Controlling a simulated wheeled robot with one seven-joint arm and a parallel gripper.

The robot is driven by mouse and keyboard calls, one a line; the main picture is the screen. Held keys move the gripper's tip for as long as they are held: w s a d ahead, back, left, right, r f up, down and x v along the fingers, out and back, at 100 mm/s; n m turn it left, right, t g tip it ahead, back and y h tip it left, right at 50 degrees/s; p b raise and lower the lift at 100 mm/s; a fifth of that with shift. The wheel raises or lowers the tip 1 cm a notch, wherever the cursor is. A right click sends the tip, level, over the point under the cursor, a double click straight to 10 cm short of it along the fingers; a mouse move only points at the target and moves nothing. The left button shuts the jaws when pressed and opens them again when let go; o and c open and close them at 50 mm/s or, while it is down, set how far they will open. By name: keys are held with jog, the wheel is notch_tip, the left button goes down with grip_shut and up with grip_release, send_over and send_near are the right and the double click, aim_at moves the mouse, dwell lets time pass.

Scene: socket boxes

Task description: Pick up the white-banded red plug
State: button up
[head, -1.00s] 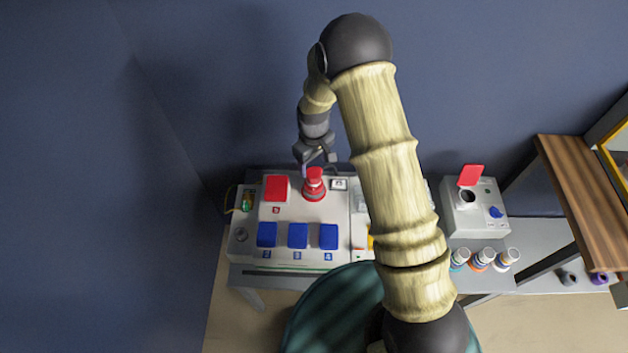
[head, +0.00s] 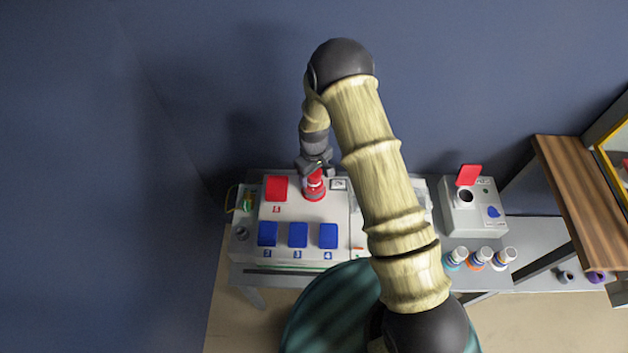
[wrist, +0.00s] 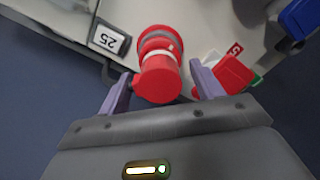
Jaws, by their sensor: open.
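The red plug (head: 314,187) with a white band stands upright on the light grey socket box (head: 345,215), near its back edge. In the wrist view the plug (wrist: 159,78) shows its round red end towards me, with part of the white band behind it. My gripper (head: 315,170) is at the plug from behind and above in the head view. In the wrist view my gripper (wrist: 163,90) is open, with one purple finger on each side of the plug.
A red cover (head: 276,188) lies left of the plug, and several blue covers (head: 298,235) line the front. A label marked 25 (wrist: 108,39) is beside the plug. A smaller grey box (head: 473,212) with a raised red lid and several banded plugs (head: 480,258) are at the right.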

dwell(0.5)
jog(key=c, duration=1.1)
jog(key=shift+r, duration=0.15)
notch_tip(320, 180, up, 10)
jog(key=shift+f+b, duration=0.1)
jog(key=shift+b, duration=0.7)
jog(key=shift+d, duration=0.1)
